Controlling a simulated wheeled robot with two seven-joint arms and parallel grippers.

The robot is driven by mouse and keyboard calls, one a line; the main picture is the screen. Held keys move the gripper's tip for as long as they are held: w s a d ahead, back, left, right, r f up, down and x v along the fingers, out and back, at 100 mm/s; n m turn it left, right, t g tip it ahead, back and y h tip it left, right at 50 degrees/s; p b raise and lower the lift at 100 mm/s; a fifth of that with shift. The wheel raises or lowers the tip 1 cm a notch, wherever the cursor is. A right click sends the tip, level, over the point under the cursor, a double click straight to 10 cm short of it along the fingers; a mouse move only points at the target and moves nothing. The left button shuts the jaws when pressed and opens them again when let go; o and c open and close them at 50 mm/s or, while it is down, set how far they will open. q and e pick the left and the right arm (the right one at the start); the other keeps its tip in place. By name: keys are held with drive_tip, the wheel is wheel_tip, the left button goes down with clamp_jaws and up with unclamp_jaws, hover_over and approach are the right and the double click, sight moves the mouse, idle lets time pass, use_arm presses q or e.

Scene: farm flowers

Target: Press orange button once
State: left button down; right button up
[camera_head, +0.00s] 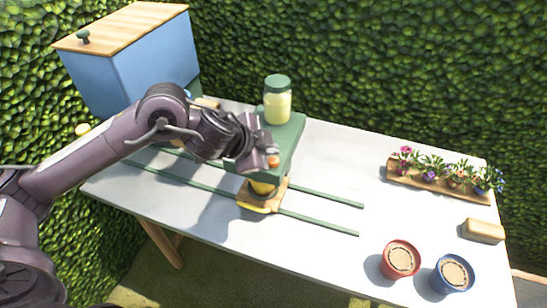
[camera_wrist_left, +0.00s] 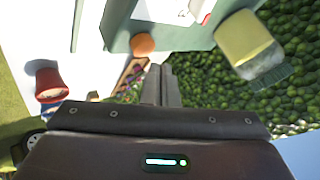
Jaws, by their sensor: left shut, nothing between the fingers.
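The orange button (camera_head: 273,161) sits on the front part of a green stand (camera_head: 292,140) on the table. In the left wrist view the orange button (camera_wrist_left: 143,44) shows just beyond and to the left of my fingertips. My left gripper (camera_head: 254,163) is shut and empty, close beside the button on its left in the head view. The shut fingers also show in the left wrist view (camera_wrist_left: 160,72). I cannot tell whether they touch the button. My right gripper is not in view.
A jar (camera_head: 277,103) with a green lid stands on the stand. Green rails (camera_head: 318,197) run along the table. A red pot (camera_head: 400,259), a blue pot (camera_head: 453,273), a sponge-like block (camera_head: 483,231) and a flower tray (camera_head: 436,188) are at right. A blue box (camera_head: 150,62) stands back left.

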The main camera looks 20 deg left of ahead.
sight(270, 162)
use_arm(q)
drive_tip(key=shift+f, duration=0.15)
drive_tip(key=shift+f, duration=0.3)
drive_tip(key=shift+f+b, duration=0.55)
drive_tip(key=shift+f, duration=0.1)
idle(0.8)
drive_tip(key=shift+r, duration=0.15)
drive_tip(key=shift+r+p, duration=0.95)
drive_tip(key=shift+p, duration=0.2)
wheel_tip(270, 162, up, 5)
drive_tip(key=p, duration=0.5)
drive_tip(key=shift+p, duration=0.3)
